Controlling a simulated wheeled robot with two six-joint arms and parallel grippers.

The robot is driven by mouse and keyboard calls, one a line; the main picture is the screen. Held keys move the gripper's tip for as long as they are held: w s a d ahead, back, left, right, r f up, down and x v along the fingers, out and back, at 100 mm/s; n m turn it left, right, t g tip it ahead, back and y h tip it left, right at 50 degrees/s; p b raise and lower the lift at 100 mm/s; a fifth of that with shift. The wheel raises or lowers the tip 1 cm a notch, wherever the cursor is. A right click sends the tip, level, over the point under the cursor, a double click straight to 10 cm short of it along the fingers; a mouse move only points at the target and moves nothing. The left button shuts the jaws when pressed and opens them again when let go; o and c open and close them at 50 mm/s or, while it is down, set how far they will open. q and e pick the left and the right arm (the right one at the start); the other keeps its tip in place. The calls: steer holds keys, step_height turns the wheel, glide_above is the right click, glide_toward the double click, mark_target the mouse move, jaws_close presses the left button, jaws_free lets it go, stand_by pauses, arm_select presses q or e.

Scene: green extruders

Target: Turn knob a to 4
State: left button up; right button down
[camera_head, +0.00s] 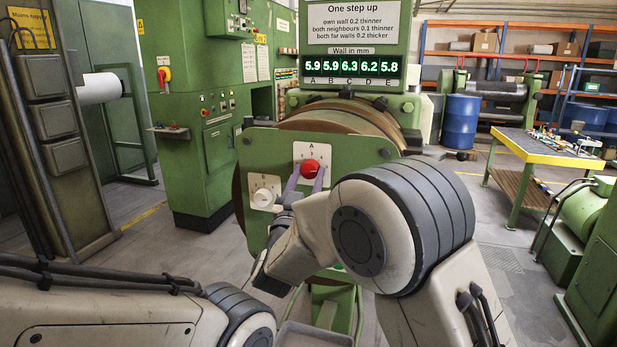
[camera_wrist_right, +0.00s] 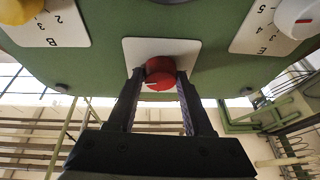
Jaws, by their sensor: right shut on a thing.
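Knob A is a red knob (camera_head: 309,169) on a white plate marked A and 3, at the top of the green panel (camera_head: 262,150). My right gripper (camera_head: 305,182) is shut on it, with a finger on each side. In the right wrist view the red knob (camera_wrist_right: 160,73) sits between the fingertips of my right gripper (camera_wrist_right: 161,85). The knob hides most of its own scale there. A display (camera_head: 350,70) above reads A 5.9, B 5.9, C 6.3, D 6.2, E 5.8. My left arm shows at lower left, but its gripper is not visible.
A white knob (camera_head: 263,197) on its own plate sits lower left of the red one. The right wrist view shows plates marked B (camera_wrist_right: 45,22) and E (camera_wrist_right: 272,22) at either side. My right arm covers the panel's lower right.

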steer(key=shift+n, duration=0.4)
steer(key=n+y, duration=0.2)
steer(key=n, duration=0.2)
steer(key=shift+d+r+y, duration=0.1)
steer(key=shift+r+y, duration=0.05)
steer(key=shift+y, duration=0.25)
steer(key=shift+s+d+n+y+p, duration=0.1)
steer(key=shift+n+y+p, duration=0.5)
steer(key=shift+n, duration=0.9)
steer(key=shift+n+y+p, duration=0.45)
steer(key=shift+n+y, duration=0.25)
steer(key=shift+n, duration=0.8)
steer(key=shift+g, duration=0.3)
steer(key=shift+c, duration=1.5)
jaws_free()
